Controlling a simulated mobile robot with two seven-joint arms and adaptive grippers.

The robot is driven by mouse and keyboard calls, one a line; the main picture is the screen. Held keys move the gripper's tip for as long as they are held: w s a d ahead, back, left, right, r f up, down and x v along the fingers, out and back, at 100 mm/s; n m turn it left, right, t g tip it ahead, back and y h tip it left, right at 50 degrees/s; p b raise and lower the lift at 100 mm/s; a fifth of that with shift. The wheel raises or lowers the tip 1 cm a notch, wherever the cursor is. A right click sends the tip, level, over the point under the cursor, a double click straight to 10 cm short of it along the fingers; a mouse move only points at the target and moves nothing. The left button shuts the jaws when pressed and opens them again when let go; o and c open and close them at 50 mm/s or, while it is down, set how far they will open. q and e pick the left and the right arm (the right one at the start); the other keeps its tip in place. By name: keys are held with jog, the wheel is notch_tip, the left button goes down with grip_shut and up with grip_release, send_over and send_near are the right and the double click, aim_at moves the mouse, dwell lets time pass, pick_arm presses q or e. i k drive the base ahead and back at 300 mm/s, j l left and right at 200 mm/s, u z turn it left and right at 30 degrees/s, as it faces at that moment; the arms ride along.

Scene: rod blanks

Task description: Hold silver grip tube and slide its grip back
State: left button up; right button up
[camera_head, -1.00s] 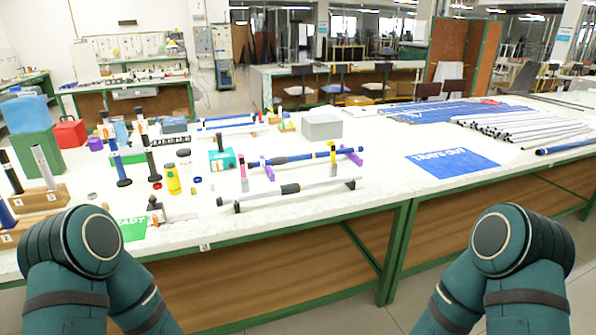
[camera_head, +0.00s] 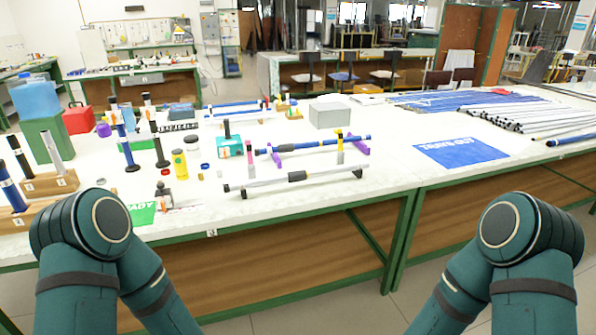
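The silver grip tube (camera_head: 325,176) lies across the front part of the workbench, raised at its ends on small dark supports. A dark grip (camera_head: 297,176) sits around it near the middle, and a dark piece is at each end. Both my arms show only as teal links at the lower left and lower right, in front of the bench. Neither gripper is in the picture.
A blue tube (camera_head: 320,145) lies behind the silver one on purple stands. A blue printed mat (camera_head: 462,152) is to the right, with several bare rods behind it. Wooden blocks (camera_head: 47,187) with upright tubes stand at the left. A grey box (camera_head: 329,115) stands farther back.

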aim_at(296, 176)
jog(key=i+l+u, duration=0.3)
jog(key=i+l, duration=0.45)
jog(key=i, duration=0.05)
